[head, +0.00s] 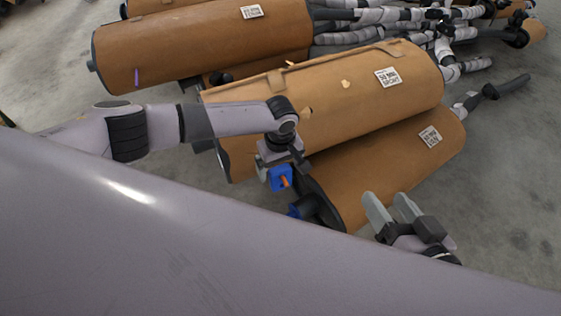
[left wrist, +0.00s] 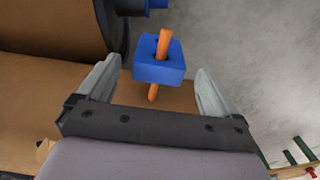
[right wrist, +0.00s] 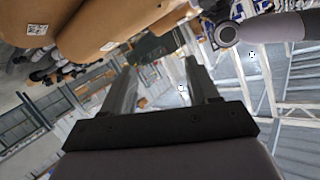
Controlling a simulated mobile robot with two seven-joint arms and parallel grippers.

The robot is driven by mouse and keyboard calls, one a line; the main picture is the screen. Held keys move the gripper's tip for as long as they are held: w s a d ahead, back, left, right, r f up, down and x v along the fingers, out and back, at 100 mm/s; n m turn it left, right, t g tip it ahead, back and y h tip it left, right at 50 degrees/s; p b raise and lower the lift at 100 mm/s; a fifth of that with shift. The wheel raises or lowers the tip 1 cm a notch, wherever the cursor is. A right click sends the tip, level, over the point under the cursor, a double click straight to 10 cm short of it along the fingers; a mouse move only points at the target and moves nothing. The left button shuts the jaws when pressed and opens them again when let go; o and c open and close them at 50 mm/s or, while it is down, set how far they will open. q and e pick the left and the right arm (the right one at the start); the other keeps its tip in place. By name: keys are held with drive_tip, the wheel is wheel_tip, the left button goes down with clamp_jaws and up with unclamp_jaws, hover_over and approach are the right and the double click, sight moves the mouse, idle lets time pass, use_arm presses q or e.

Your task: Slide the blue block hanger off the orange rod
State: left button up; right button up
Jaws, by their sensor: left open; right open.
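The blue block hanger (head: 279,178) is at the near end of the brown mufflers in the head view. The orange rod (head: 285,182) sticks out of it. In the left wrist view the hanger (left wrist: 150,69) sits on the rod (left wrist: 164,43), which runs through it and shows on both sides. My left gripper (head: 268,166) is open at the hanger. In its wrist view the hanger lies between the two fingertips (left wrist: 157,72), with gaps on both sides. My right gripper (head: 388,199) is open and empty, to the right of the hanger; its fingers (right wrist: 160,70) also show in its wrist view.
Brown mufflers (head: 320,105) with white labels lie close behind the left gripper. A lower muffler (head: 370,180) has a dark end pipe with a blue part (head: 296,211) beside the hanger. Grey pipes (head: 370,16) are at the back. Bare floor (head: 510,170) lies to the right.

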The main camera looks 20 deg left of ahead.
sight(280, 177)
use_arm(q)
drive_tip(key=shift+f+b, duration=0.5)
drive_tip(key=shift+f, duration=0.85)
use_arm(e)
drive_tip(key=shift+s+d+t+h, duration=0.1)
drive_tip(key=shift+d+t+h, duration=0.2)
drive_tip(key=shift+d+t, duration=0.15)
use_arm(q)
drive_tip(key=c, duration=1.1)
drive_tip(key=shift+o, duration=0.2)
drive_tip(key=shift+r+p, duration=0.2)
drive_tip(key=shift+p, duration=0.35)
use_arm(e)
drive_tip(key=shift+r, duration=0.5)
